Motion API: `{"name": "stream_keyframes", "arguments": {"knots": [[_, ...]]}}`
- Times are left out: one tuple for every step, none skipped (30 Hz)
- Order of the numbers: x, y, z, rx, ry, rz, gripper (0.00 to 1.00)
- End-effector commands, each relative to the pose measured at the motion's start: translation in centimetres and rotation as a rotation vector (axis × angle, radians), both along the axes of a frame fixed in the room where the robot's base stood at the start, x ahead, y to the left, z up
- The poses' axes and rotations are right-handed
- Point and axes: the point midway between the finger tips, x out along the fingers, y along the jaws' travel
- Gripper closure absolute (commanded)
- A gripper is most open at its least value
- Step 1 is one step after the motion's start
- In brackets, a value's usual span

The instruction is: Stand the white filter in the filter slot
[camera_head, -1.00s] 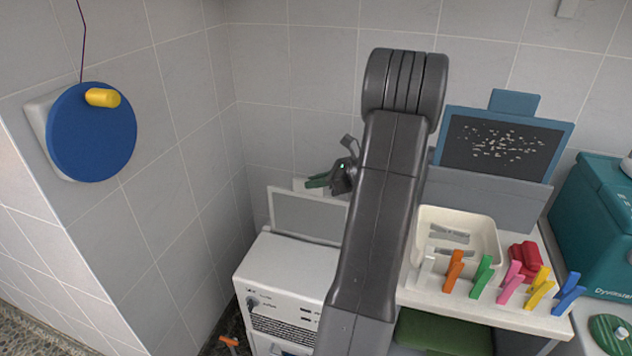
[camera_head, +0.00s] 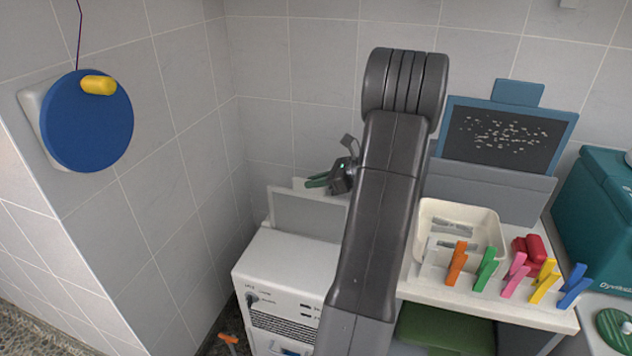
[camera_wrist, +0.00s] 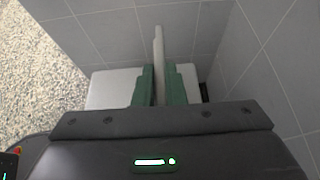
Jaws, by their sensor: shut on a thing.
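The white filter (camera_head: 310,214) is an upright flat panel with a pale edge and a small tab (camera_head: 299,184) on top. It is at the back of the white machine's top, left of my arm in the head view. My gripper (camera_head: 318,181) has green fingers shut on the filter near the tab. In the wrist view the filter (camera_wrist: 158,50) is a thin pale plate, edge-on between the green fingers (camera_wrist: 159,88). The filter slot is not clearly visible. I cannot tell whether the filter's lower edge is inside it or only above the machine.
The white machine (camera_head: 275,262) stands below the filter, close to tiled walls. To the right are a blue-framed dark screen (camera_head: 510,135), a cream tray (camera_head: 432,212), several coloured clips (camera_head: 487,270) and a teal box (camera_head: 600,215). A blue disc (camera_head: 88,125) hangs on the left wall.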

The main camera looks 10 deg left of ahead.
Motion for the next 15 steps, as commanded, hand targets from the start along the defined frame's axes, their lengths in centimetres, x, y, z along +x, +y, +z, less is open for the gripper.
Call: {"name": "stream_keyframes", "arguments": {"knots": [[0.0,0.0,0.0,0.0,0.0,0.0,1.0],[0.0,0.0,0.0,0.0,0.0,0.0,1.0],[0.0,0.0,0.0,0.0,0.0,0.0,1.0],[0.0,0.0,0.0,0.0,0.0,0.0,1.0],[0.0,0.0,-0.1,0.0,0.0,0.0,1.0],[0.0,0.0,-0.2,0.0,0.0,0.0,1.0],[0.0,0.0,-0.3,0.0,0.0,0.0,1.0],[0.0,0.0,-0.4,0.0,0.0,0.0,1.0],[0.0,0.0,-0.6,0.0,0.0,0.0,1.0],[0.0,0.0,-0.8,0.0,0.0,0.0,1.0],[0.0,0.0,-1.0,0.0,0.0,0.0,1.0],[0.0,0.0,-1.3,0.0,0.0,0.0,1.0],[0.0,0.0,-1.5,0.0,0.0,0.0,1.0],[0.0,0.0,-1.7,0.0,0.0,0.0,1.0],[0.0,0.0,-1.9,0.0,0.0,0.0,1.0]]}}
